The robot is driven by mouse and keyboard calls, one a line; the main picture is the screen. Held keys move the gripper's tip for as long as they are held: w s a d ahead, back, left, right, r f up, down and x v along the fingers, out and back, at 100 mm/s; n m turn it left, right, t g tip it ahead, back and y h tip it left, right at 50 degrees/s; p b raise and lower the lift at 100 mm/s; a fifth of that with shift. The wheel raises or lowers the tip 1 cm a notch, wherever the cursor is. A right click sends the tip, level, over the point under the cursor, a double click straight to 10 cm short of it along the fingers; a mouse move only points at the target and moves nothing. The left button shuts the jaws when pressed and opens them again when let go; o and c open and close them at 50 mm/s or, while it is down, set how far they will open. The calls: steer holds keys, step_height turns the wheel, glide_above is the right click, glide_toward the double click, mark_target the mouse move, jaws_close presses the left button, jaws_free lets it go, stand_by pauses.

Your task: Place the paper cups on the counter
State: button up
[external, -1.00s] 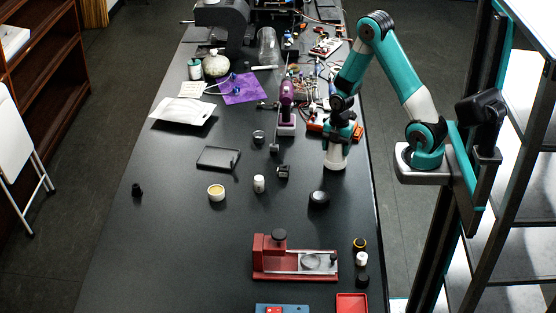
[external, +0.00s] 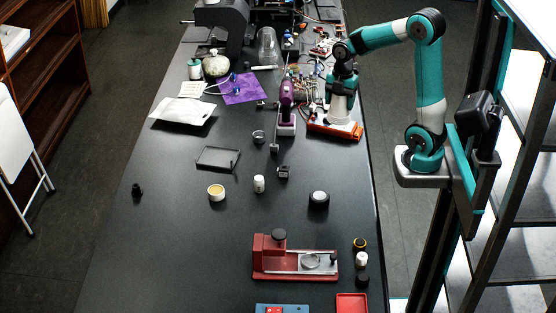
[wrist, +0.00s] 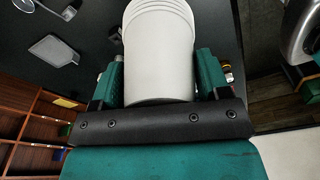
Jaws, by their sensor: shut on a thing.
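My gripper (external: 341,103) is over the right side of the long black counter (external: 160,230) in the external view. It is shut on a stack of white paper cups (wrist: 160,52), which points away from the wrist between the two green fingers in the wrist view. Several nested rims show at the stack's far end. In the external view only a small pale part of the stack (external: 339,117) shows below the gripper, in front of or over an orange-red tray (external: 347,131). I cannot tell how high the stack is above it.
A black round piece with a pale top (external: 319,199), a small white bottle (external: 259,183) and a yellow-rimmed cup (external: 216,192) stand on the counter. A red fixture (external: 265,258) is nearer. A purple tool (external: 287,92) stands left of my gripper. The counter's left middle is mostly clear.

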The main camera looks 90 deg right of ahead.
steer(key=w+a+r, duration=0.1)
steer(key=w+a, duration=0.6)
steer(key=w, duration=0.5)
steer(key=w+a+r, duration=0.1)
steer(key=w+a, duration=0.7)
steer(key=w, duration=0.5)
steer(key=w+a+f+m, duration=0.1)
steer(key=w+a, duration=0.2)
steer(key=a, duration=1.1)
steer(key=w+a+f, duration=0.1)
steer(key=w+a, duration=0.2)
steer(key=a, duration=1.1)
steer(key=f, duration=2)
steer(key=shift+d+f+p, duration=0.1)
steer(key=shift+d+p, duration=0.15)
steer(key=shift+p, duration=0.15)
steer(key=o, duration=0.7)
